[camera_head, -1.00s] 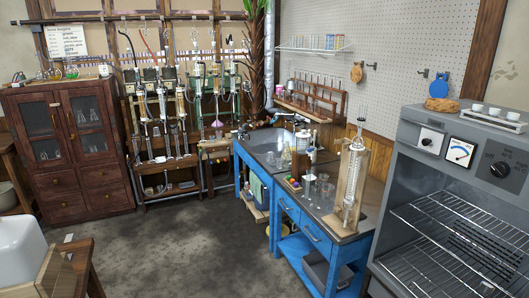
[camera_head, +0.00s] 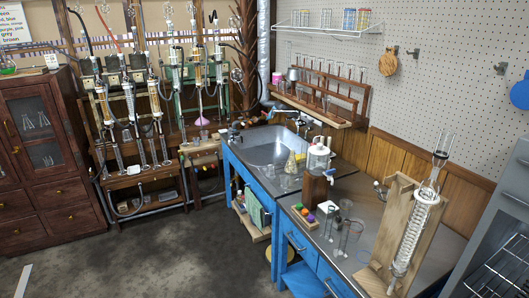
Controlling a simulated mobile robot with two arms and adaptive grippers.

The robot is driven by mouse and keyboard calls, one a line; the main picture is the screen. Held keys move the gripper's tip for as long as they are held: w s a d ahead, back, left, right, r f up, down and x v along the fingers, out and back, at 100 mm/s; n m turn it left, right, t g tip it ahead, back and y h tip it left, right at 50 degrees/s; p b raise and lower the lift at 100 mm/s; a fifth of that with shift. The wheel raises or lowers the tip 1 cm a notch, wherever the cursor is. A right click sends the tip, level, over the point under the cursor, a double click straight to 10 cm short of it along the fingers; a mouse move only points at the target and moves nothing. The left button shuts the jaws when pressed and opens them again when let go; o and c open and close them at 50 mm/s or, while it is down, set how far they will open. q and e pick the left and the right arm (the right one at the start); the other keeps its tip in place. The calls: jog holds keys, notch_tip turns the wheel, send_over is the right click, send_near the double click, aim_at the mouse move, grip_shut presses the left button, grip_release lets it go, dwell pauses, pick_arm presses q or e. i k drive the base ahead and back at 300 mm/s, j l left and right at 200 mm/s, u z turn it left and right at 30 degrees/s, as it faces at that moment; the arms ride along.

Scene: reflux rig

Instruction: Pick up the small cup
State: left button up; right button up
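Several clear glass vessels (camera_head: 349,236) stand on the near part of the blue bench, beside a small rack of coloured balls. A small pink cup-like container (camera_head: 277,78) sits on the shelf at the back, left of a grey metal one (camera_head: 293,74). More clear glassware (camera_head: 287,181) stands near the sink. I cannot tell which of these is the small cup. Neither of my grippers is in view.
The blue bench (camera_head: 302,242) with a sink (camera_head: 268,152) runs along the right wall. A glass column on a wooden stand (camera_head: 412,225) is at its near end. A grey oven (camera_head: 507,225) stands at the right edge.

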aim_at(284, 182)
jog(key=i+u, duration=0.15)
jog(key=i, duration=0.75)
